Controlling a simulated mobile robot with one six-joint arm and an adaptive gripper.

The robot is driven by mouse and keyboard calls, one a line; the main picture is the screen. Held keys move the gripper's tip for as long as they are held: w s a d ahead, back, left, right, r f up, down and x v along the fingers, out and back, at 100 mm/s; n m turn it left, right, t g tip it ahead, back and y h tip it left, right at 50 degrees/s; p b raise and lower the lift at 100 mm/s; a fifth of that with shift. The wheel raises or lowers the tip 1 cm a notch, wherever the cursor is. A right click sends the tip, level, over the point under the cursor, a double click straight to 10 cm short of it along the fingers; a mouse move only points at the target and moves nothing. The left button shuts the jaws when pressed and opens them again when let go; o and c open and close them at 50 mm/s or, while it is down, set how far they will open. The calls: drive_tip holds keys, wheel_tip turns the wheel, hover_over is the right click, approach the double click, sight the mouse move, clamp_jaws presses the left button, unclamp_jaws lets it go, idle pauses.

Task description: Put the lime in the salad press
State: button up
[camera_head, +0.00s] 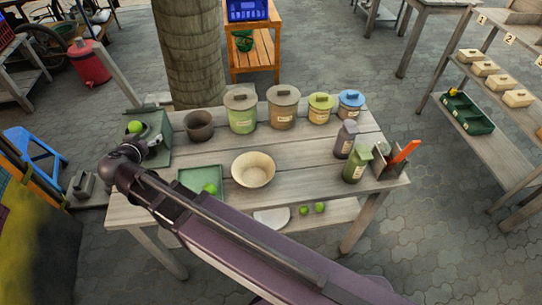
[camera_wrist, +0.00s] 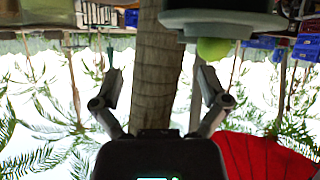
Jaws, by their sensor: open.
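A green lime (camera_head: 134,127) shows at the grey-green salad press (camera_head: 157,124) at the table's far left end. In the wrist view, which is upside down, the lime (camera_wrist: 215,50) shows just above the rim of a dark round vessel (camera_wrist: 222,24), apparently the press, with its lower part hidden. My gripper (camera_head: 150,146) is beside the press in the head view. In the wrist view my gripper (camera_wrist: 159,76) is open, with nothing between its fingers. The lime appears beyond one fingertip; I cannot tell whether they touch.
A green tray (camera_head: 183,176) holds another lime (camera_head: 209,188). A cream bowl (camera_head: 253,169) stands mid-table, with a dark pot (camera_head: 199,126) and several lidded jars (camera_head: 241,110) behind. A tree trunk (camera_head: 192,55) rises behind the table.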

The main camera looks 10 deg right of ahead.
drive_tip(key=d+f+g, duration=0.3)
drive_tip(key=d, duration=0.7)
drive_tip(key=s+d+f+g, duration=0.1)
drive_tip(key=d+f+g, duration=0.2)
drive_tip(key=d, duration=0.7)
drive_tip(key=s+d+f+g, duration=0.1)
drive_tip(key=d+f+g, duration=0.2)
drive_tip(key=d, duration=0.6)
drive_tip(key=shift+d+h, duration=0.3)
drive_tip(key=shift+d, duration=0.1)
drive_tip(key=s+d+g+y, duration=0.1)
drive_tip(key=d, duration=0.1)
drive_tip(key=s+d+g, duration=0.1)
drive_tip(key=s+d, duration=0.1)
drive_tip(key=s+d+f+n+y, duration=0.1)
drive_tip(key=d, duration=0.2)
drive_tip(key=shift+s+d+f+g+y, duration=0.1)
drive_tip(key=shift+s+g+y, duration=0.2)
drive_tip(key=shift+s+g, duration=0.1)
drive_tip(key=shift+s+d+y, duration=0.4)
drive_tip(key=shift+s+d, duration=0.1)
